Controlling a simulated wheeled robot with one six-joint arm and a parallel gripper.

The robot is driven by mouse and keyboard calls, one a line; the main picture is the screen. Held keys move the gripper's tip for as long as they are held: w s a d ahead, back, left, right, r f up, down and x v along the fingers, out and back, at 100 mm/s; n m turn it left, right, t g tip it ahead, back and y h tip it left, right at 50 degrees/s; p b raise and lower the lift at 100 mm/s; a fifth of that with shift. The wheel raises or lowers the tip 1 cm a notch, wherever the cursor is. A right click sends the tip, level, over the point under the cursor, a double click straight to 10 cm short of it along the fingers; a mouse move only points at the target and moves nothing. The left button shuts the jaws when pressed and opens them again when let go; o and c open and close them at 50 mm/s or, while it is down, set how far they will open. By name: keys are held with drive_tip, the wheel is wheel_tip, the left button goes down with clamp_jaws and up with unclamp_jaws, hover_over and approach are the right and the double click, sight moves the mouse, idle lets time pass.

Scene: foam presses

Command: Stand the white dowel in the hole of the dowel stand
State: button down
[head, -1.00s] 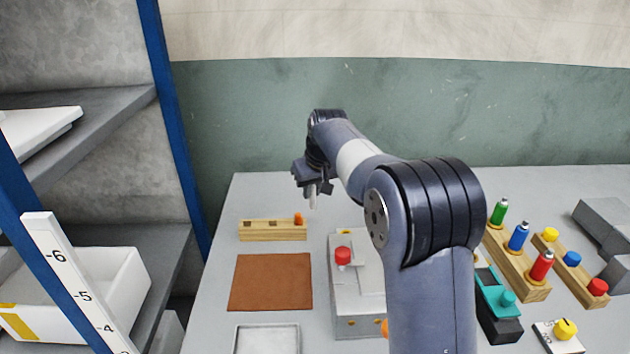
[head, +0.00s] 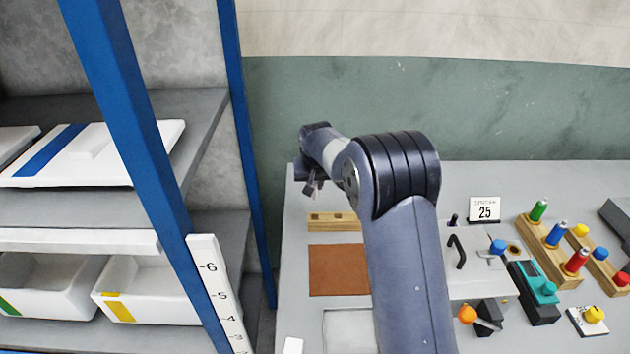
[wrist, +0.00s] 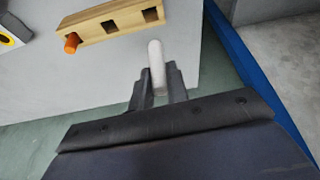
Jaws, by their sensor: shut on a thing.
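My gripper (wrist: 158,76) is shut on the white dowel (wrist: 156,58), which sticks out beyond the fingertips in the wrist view. A wooden block with dark square holes (wrist: 128,22), apparently the dowel stand, lies on the bench, apart from the dowel. An orange peg (wrist: 71,43) stands in its end hole. In the head view my gripper (head: 312,188) is above the bench near the left end of the block (head: 333,228). My arm hides the block's right end, and the dowel is too small to make out there.
A brown mat (head: 338,270) and a grey tray (head: 348,328) lie in front of the block. A blue shelf post (head: 247,150) stands close left of the bench. A dark hole with a yellow ring (wrist: 8,40) shows at the wrist view's left edge.

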sight(315, 196)
drive_tip(key=shift+f+b, duration=2.05)
drive_tip(key=shift+f, duration=0.85)
drive_tip(key=shift+f+b, duration=1.75)
drive_tip(key=shift+f, duration=0.5)
drive_tip(key=c, duration=1.3)
unclamp_jaws()
drive_tip(key=shift+s, duration=0.1)
drive_tip(key=b+v, duration=0.1)
drive_tip(key=v, duration=1)
drive_tip(key=shift+a, duration=0.15)
